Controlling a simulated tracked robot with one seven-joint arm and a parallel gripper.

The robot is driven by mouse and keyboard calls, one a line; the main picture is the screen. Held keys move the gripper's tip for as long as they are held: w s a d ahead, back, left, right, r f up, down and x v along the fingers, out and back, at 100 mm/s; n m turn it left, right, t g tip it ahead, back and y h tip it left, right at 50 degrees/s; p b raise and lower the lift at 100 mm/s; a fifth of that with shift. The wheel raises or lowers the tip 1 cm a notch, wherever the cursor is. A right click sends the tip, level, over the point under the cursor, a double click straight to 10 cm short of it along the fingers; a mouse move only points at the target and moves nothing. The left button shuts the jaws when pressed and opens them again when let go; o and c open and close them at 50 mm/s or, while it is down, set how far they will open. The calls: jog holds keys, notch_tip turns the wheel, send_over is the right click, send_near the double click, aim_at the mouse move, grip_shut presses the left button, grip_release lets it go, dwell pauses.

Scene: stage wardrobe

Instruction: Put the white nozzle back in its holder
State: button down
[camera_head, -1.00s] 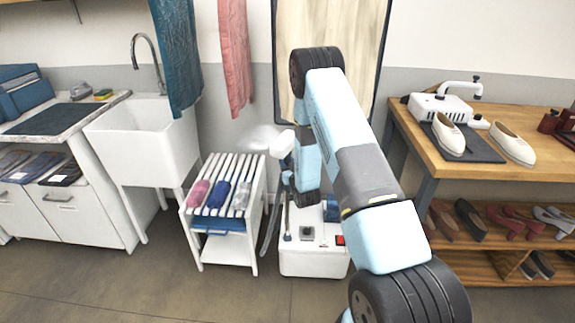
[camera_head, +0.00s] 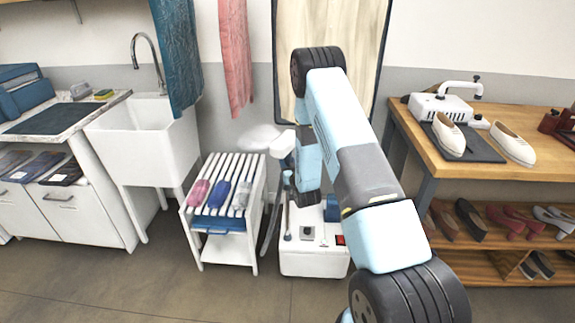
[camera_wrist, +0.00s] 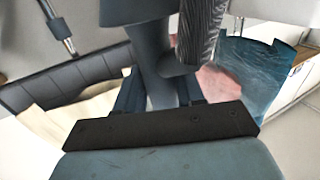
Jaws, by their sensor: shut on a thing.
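The white nozzle (camera_head: 282,144) is up in the air in the head view, left of my forearm, with a pale puff of steam at its left. My gripper (camera_wrist: 163,92) is shut on its handle (camera_wrist: 160,72), which looks grey in shadow in the wrist view. A ribbed hose (camera_wrist: 201,32) hangs beside the handle. The white steamer base (camera_head: 313,262) stands on the floor below, with a thin upright rod (camera_head: 288,218) at its left. I cannot make out the holder clearly. My arm hides part of the base and the gripper in the head view.
A white slatted cart (camera_head: 226,248) with rolled cloths stands close left of the base. A wooden shoe bench (camera_head: 545,110) is at right.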

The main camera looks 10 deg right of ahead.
jog(key=shift+f, duration=0.4)
jog(key=c, duration=1)
grip_release()
jog(key=shift+f, duration=0.1)
jog(key=shift+s, duration=0.15)
jog(key=shift+s+d, duration=0.15)
jog(key=shift+s, duration=1.6)
jog(key=shift+s+d, duration=0.15)
jog(key=shift+s, duration=1.65)
jog(key=shift+s+d, duration=0.15)
jog(key=shift+s, duration=1.6)
